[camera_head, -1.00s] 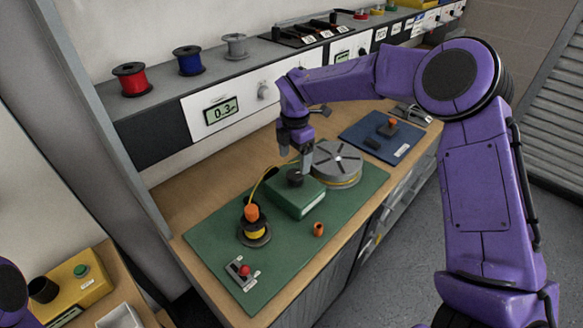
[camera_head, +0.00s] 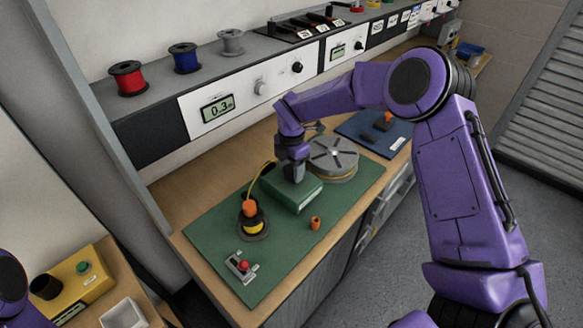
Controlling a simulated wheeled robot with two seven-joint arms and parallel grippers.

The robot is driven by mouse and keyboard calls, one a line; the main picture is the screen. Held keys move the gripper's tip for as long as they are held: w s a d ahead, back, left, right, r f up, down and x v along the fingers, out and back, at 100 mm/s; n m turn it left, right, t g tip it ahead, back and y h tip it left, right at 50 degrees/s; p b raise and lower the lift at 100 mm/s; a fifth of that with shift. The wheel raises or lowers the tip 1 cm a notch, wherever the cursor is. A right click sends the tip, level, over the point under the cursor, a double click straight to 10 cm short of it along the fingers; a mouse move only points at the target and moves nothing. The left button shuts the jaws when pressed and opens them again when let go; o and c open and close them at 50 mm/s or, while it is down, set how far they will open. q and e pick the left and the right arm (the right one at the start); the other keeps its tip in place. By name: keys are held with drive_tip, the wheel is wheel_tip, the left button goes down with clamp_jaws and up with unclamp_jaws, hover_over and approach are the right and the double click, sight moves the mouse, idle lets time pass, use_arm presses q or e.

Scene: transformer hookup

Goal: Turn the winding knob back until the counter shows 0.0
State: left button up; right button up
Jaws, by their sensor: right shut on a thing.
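The counter (camera_head: 218,109) on the white panel of the shelf reads 0.3. A green box (camera_head: 308,197) stands on the green mat (camera_head: 215,229), with the dark winding knob on its top. My right gripper (camera_head: 294,174) points down over the box top and is shut on the knob, which it mostly hides. A large grey reel (camera_head: 333,154) with yellow wire lies right behind the box. My left gripper is out of view; only part of that arm shows at the left edge.
An orange-topped spool (camera_head: 251,222) with yellow wire, a small orange piece (camera_head: 315,223) and a red-button switch (camera_head: 243,266) are on the mat. A blue mat (camera_head: 372,136) lies farther back. Wire spools line the shelf above.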

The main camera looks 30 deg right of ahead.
drive_tip(key=shift+f, duration=0.1)
drive_tip(key=n+b, duration=0.1)
drive_tip(key=n, duration=0.1)
drive_tip(key=shift+n+b, duration=0.35)
drive_tip(key=shift+n, duration=0.95)
drive_tip(key=n, duration=0.2)
drive_tip(key=shift+s+n+b, duration=0.1)
drive_tip(key=shift+n+b, duration=0.2)
drive_tip(key=shift+b, duration=0.05)
drive_tip(key=n, duration=0.5)
drive_tip(key=shift+d, duration=0.1)
drive_tip(key=shift+n+p, duration=0.75)
drive_tip(key=shift+n, duration=1.95)
